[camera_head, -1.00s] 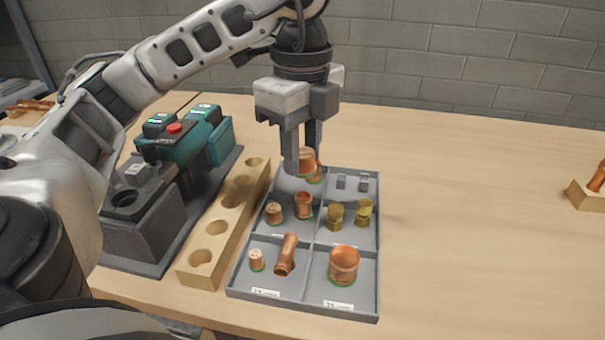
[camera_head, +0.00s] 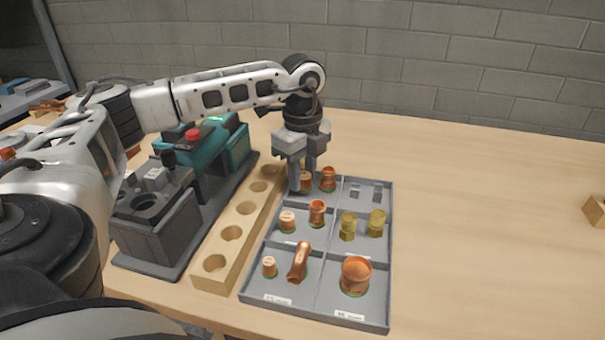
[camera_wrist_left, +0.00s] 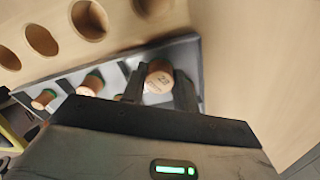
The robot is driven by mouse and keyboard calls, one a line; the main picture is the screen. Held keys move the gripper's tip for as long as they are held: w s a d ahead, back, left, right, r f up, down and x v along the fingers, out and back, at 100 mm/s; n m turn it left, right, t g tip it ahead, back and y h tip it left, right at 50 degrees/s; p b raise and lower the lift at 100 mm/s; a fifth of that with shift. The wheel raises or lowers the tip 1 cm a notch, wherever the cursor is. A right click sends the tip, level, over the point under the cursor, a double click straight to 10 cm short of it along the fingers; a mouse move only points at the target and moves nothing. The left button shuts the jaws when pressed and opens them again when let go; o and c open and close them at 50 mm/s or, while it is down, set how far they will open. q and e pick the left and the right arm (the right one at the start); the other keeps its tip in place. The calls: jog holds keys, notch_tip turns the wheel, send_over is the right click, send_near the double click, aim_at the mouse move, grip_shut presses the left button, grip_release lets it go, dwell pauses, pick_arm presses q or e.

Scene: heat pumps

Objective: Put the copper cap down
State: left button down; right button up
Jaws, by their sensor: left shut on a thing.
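The copper cap (camera_head: 307,182) is between the fingers of my left gripper (camera_head: 304,183), at the back left compartment of the grey tray (camera_head: 388,215). Its round end, marked with a number, faces the camera in the left wrist view (camera_wrist_left: 158,77). My left gripper points down and is shut on the cap; its fingers partly hide it. The cap is low in the compartment, but I cannot tell whether it touches the floor. A copper fitting (camera_head: 328,178) stands just right of it. My right gripper is not in view.
Other tray compartments hold copper caps, copper fittings and brass fittings (camera_head: 348,228). A wooden block with holes (camera_head: 222,250) runs along the tray's left side, with a grey and teal machine (camera_head: 155,205) beyond it.

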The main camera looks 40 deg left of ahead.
aim_at(303, 175)
pick_arm(q)
jog(key=shift+f, duration=0.4)
jog(key=shift+f, duration=0.1)
jog(key=c, duration=1.3)
grip_release()
jog(key=shift+c, duration=0.2)
notch_tip(303, 175, up, 12)
